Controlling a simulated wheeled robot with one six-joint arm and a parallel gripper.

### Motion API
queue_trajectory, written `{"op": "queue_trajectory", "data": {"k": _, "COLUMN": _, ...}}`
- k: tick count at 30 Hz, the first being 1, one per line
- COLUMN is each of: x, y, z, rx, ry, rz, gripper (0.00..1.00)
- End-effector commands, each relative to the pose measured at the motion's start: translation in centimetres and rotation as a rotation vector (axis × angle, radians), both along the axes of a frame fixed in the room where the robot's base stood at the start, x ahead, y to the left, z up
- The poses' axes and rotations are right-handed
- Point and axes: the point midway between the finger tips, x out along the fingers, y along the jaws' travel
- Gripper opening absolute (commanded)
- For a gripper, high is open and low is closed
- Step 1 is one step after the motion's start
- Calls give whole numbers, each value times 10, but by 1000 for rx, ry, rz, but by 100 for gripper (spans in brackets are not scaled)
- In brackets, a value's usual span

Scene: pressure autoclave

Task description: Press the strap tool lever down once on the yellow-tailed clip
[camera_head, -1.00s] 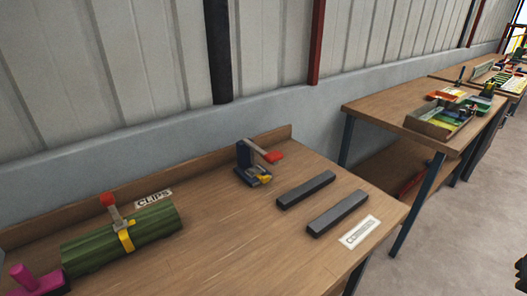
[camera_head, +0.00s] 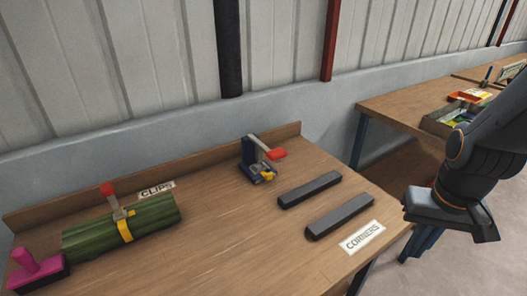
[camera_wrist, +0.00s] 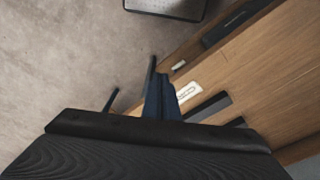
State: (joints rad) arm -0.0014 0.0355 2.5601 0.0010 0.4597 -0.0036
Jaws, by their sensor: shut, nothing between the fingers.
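A green ribbed bundle (camera_head: 155,222) lies at the bench's left, with a yellow strap (camera_head: 124,230) around it. A grey clip-like piece with an upright red-knobbed lever (camera_head: 107,190) stands at that strap. Farther right, a dark blue tool (camera_head: 249,152) with a red-tipped lever (camera_head: 276,154) stands near the back edge. The lever sticks out roughly level, above a small yellow piece (camera_head: 267,174) at the tool's foot. I cannot tell which yellow part is the clip's tail. My gripper (camera_head: 450,215) is shut and empty, beyond the bench's right end, apart from both levers.
Two dark grey bars (camera_head: 340,217) and a CORNERS label (camera_head: 362,238) lie at the bench's right. A magenta-handled block (camera_head: 38,268) is at far left. A CLIPS label (camera_head: 157,189) lies behind the bundle. A second bench (camera_head: 385,103) stands behind my arm. The bench middle is clear.

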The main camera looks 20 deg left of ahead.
Motion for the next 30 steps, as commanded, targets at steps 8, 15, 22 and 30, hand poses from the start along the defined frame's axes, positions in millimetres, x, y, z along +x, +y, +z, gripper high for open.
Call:
{"op": "queue_trajectory", "data": {"k": 8, "x": 3, "y": 1, "z": 1, "rx": -1, "ry": 0, "rz": 8, "gripper": 0}}
{"op": "queue_trajectory", "data": {"k": 15, "x": 64, "y": 37, "z": 25, "rx": -18, "ry": 19, "rz": 225, "gripper": 0}}
{"op": "queue_trajectory", "data": {"k": 22, "x": 157, "y": 119, "z": 59, "rx": -54, "ry": 57, "rz": 629, "gripper": 0}}
{"op": "queue_trajectory", "data": {"k": 30, "x": 229, "y": 249, "z": 90, "rx": -100, "ry": 102, "rz": 1109, "gripper": 0}}
